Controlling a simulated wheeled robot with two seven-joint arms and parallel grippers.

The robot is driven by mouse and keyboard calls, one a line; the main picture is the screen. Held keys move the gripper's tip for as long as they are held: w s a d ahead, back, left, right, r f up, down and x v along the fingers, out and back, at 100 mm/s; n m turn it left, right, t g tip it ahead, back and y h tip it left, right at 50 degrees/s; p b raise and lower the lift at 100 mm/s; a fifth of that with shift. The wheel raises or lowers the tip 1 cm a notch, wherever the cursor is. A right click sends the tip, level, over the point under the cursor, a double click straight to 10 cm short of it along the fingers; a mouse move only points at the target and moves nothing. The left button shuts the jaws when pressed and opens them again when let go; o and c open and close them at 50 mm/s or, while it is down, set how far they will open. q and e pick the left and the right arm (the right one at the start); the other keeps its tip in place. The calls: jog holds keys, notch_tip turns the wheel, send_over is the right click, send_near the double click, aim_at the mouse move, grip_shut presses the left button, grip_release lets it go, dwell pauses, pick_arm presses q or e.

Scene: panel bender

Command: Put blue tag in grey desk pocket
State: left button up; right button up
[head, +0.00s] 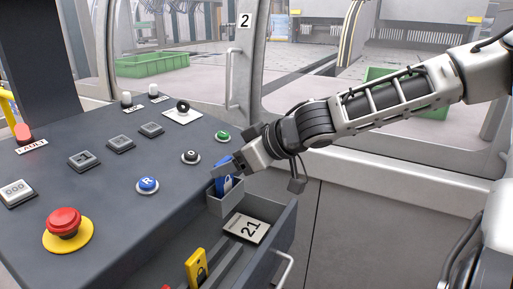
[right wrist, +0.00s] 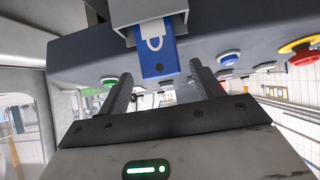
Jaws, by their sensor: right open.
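The blue tag (head: 228,185), marked with a white padlock, stands in the small grey pocket (head: 226,203) on the desk's right side by the open drawer. In the right wrist view the tag (right wrist: 157,60) sticks out of the grey pocket (right wrist: 150,13); its inner end is hidden. My right gripper (head: 226,170) is at the tag, partly covering it in the head view. In the right wrist view its two fingers (right wrist: 162,85) are apart, with gaps on both sides of the tag's protruding end. My left gripper is not in view.
A green button (head: 222,136), black knob (head: 190,156) and blue R button (head: 148,184) are on the desk near the gripper. A red emergency button (head: 64,222) is farther left.

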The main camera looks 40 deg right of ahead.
pick_arm(q)
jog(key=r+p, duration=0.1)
jog(key=p, duration=0.1)
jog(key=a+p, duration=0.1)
jog(key=p, duration=0.1)
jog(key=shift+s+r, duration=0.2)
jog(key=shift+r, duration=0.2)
pick_arm(e)
jog(key=v, duration=1.1)
jog(key=shift+s, duration=0.15)
jog(key=shift+r, duration=0.1)
